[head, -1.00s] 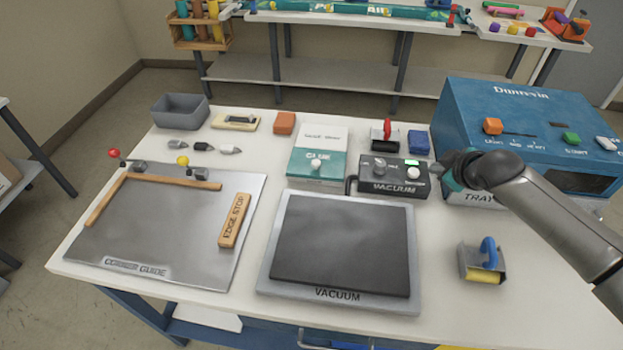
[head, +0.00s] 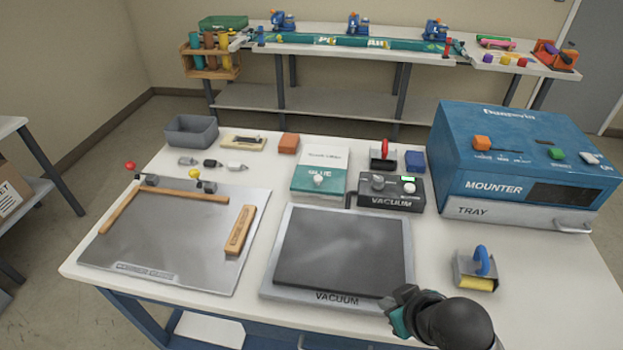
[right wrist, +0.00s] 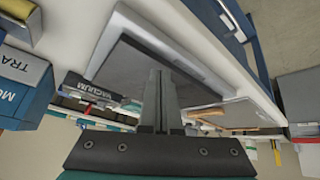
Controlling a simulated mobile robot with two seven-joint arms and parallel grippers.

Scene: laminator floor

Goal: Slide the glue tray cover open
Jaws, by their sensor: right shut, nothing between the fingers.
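The glue tray (head: 317,196) is a low teal box marked GLUE at the back middle of the bench in the head view. Its flat cover (head: 324,158) is pale with printed text and lies on top. A small white knob (head: 318,180) stands near its front end. My right gripper (head: 396,303) is by the front right corner of the vacuum board, well in front of the tray and apart from it. In the right wrist view its two fingers (right wrist: 163,85) are together and empty. My left gripper is out of view.
The vacuum board (head: 345,250) lies between my right gripper and the glue tray. The vacuum control box (head: 391,193) stands just right of the tray, an orange block (head: 288,143) to its left. The blue mounter (head: 520,150) and a blue-handled roller (head: 480,268) are at right.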

